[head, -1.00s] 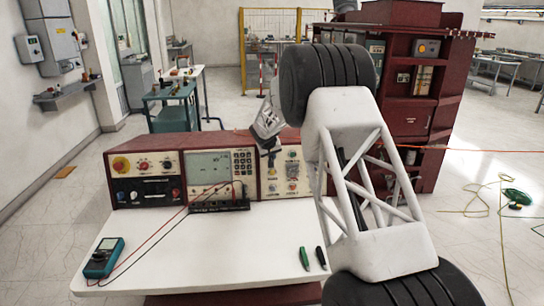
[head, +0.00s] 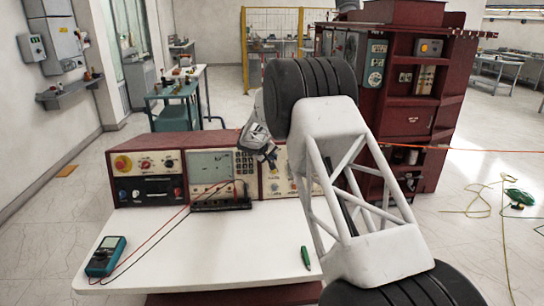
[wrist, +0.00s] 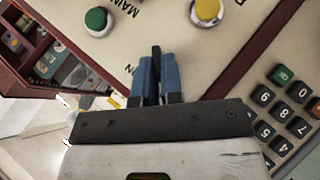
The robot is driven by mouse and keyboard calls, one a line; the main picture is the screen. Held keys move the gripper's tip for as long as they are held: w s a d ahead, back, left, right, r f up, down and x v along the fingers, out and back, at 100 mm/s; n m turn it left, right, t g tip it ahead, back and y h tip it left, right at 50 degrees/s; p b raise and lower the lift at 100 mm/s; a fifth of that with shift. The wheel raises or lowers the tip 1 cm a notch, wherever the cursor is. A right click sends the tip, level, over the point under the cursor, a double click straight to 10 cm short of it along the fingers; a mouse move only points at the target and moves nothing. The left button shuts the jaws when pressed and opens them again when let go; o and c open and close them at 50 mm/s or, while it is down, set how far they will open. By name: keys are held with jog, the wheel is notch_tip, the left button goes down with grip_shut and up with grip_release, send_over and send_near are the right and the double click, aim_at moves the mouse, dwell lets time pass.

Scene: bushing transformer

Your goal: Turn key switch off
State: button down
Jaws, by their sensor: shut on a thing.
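My gripper (wrist: 157,78) has two blue fingers, shut on a narrow black piece that looks like the key switch (wrist: 156,56). In the wrist view the black piece stands between the fingers against a cream panel, beside partly hidden "MAIN" lettering. In the head view my gripper (head: 271,158) is at the upper right section of the bench console (head: 196,176). The key switch is too small and covered to make out there. A green button (wrist: 96,19) and a yellow button (wrist: 207,10) are on the panel above the fingers in the wrist view.
A keypad (wrist: 290,115) lies right of the gripper in the wrist view. The white bench top (head: 205,245) is mostly clear, with a teal multimeter (head: 105,256), its leads and a green marker (head: 305,258). A dark red cabinet (head: 405,120) stands behind my arm.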

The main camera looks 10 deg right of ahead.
dwell(0.4)
jog(key=c, duration=1.3)
grip_release()
jog(key=shift+o, duration=0.2)
jog(key=v, duration=0.7)
jog(key=shift+s+a+r, duration=0.15)
jog(key=shift+s+r, duration=0.05)
jog(key=shift+s, duration=0.05)
jog(key=shift+r, duration=0.1)
